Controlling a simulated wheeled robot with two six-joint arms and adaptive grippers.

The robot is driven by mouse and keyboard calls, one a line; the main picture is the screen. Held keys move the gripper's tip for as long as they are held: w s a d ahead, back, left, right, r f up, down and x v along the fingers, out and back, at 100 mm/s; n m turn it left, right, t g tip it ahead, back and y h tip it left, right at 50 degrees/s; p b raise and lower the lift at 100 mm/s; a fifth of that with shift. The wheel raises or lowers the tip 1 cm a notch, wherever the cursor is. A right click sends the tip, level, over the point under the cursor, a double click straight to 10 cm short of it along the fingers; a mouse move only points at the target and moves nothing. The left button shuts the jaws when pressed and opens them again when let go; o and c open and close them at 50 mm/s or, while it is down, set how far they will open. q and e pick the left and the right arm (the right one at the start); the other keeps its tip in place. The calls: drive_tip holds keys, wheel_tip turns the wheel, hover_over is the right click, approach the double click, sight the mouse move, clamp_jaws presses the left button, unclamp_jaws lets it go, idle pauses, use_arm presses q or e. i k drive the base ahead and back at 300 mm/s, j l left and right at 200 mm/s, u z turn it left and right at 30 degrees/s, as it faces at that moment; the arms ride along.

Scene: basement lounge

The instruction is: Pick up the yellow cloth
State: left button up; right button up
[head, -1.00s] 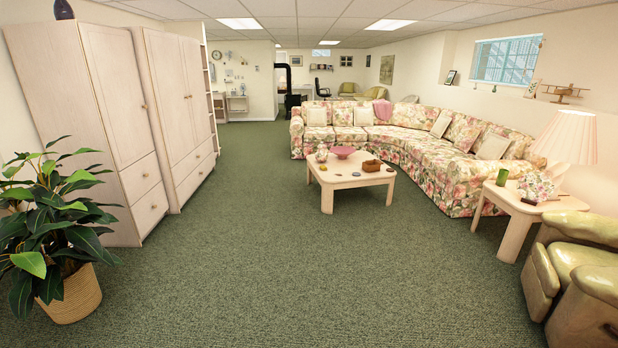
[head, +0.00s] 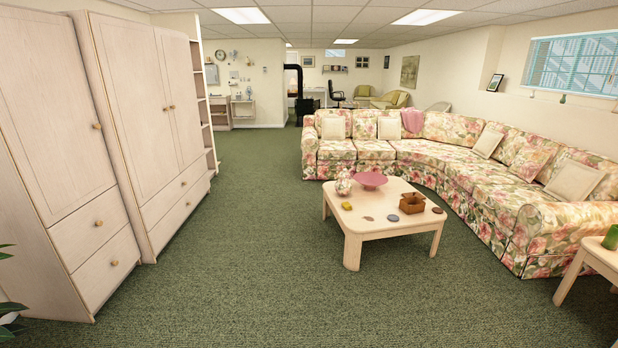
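A small yellow thing (head: 347,206) lies near the left edge of the low wooden coffee table (head: 372,231). It is too small to tell whether it is a cloth. A pink cloth (head: 412,120) hangs over the back of the floral sofa (head: 455,150). I make out no other yellow cloth. Neither of my grippers is in view.
The coffee table also holds a patterned vase (head: 343,183), a pink bowl (head: 369,179), a brown basket (head: 412,203) and small flat things. Wooden cabinets (head: 140,110) line the left. A side table (head: 598,258) stands at the right edge. Green carpet (head: 240,260) is open ahead.

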sight(346, 205)
drive_tip(key=i+z, duration=0.1)
drive_tip(key=i, duration=0.4)
drive_tip(key=i+j+z, duration=0.15)
drive_tip(key=i, duration=0.3)
drive_tip(key=i+j+z, duration=0.1)
drive_tip(key=i, duration=0.4)
drive_tip(key=i+j+z, duration=0.15)
drive_tip(key=i, duration=0.3)
drive_tip(key=i+j+z, duration=0.1)
drive_tip(key=i+j, duration=0.15)
drive_tip(key=i, duration=0.2)
drive_tip(key=i+z, duration=0.1)
drive_tip(key=i, duration=0.35)
drive_tip(key=i+j+z, duration=0.15)
drive_tip(key=i, duration=0.3)
drive_tip(key=i+j+z, duration=0.1)
drive_tip(key=i, duration=0.35)
drive_tip(key=i+j+z, duration=0.15)
drive_tip(key=i+j, duration=0.15)
drive_tip(key=i, duration=0.15)
